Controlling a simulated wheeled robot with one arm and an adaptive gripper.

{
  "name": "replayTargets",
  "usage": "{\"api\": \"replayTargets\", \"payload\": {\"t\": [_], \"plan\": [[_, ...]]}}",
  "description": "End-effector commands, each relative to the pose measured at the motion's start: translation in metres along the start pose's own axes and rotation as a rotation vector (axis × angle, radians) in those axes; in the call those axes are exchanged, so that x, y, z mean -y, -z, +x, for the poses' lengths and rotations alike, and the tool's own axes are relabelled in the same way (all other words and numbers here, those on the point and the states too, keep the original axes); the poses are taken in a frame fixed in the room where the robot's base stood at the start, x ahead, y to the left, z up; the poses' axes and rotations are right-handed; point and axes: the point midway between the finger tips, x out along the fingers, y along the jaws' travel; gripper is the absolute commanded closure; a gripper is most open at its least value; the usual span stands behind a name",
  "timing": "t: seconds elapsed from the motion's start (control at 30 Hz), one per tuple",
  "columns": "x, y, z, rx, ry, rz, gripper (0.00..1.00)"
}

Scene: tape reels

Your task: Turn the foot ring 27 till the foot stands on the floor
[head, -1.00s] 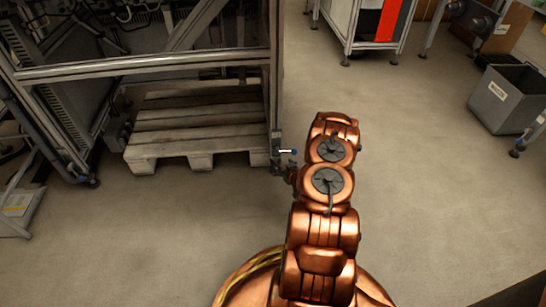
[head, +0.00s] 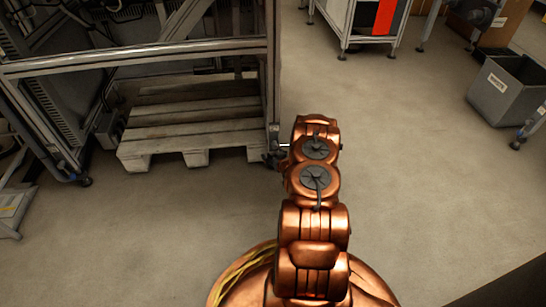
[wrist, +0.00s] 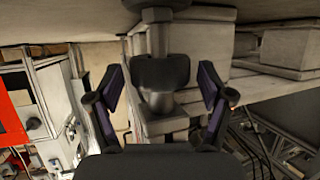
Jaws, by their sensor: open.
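In the wrist view, which is upside down, the dark foot ring (wrist: 160,72) sits between the two fingers of my gripper (wrist: 160,82). The fingers are open, with a gap visible on both sides of the ring. The foot (wrist: 157,14) is above the ring in the picture, joined by a short stem. I cannot tell whether it touches the floor. In the head view, my gripper (head: 274,157) is low at the near right corner post (head: 271,85) of the machine frame, mostly hidden by my arm. The ring cannot be made out there.
A wooden pallet (head: 190,132) lies under the frame, just left of the post. A white cabinet (head: 347,22) with a red panel stands at the back. A grey bin (head: 508,91) stands at the right. The floor (head: 410,170) between is clear.

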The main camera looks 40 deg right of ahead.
Motion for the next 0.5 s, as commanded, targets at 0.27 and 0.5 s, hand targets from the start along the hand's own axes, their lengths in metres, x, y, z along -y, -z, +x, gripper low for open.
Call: {"api": "replayTargets", "payload": {"t": [0.27,0.5], "plan": [[0.0008,0.0003,0.0004,0.001,0.001,0.0,0.25],[0.0008,0.0003,0.0003,0.001,0.001,-0.001,0.5]]}}
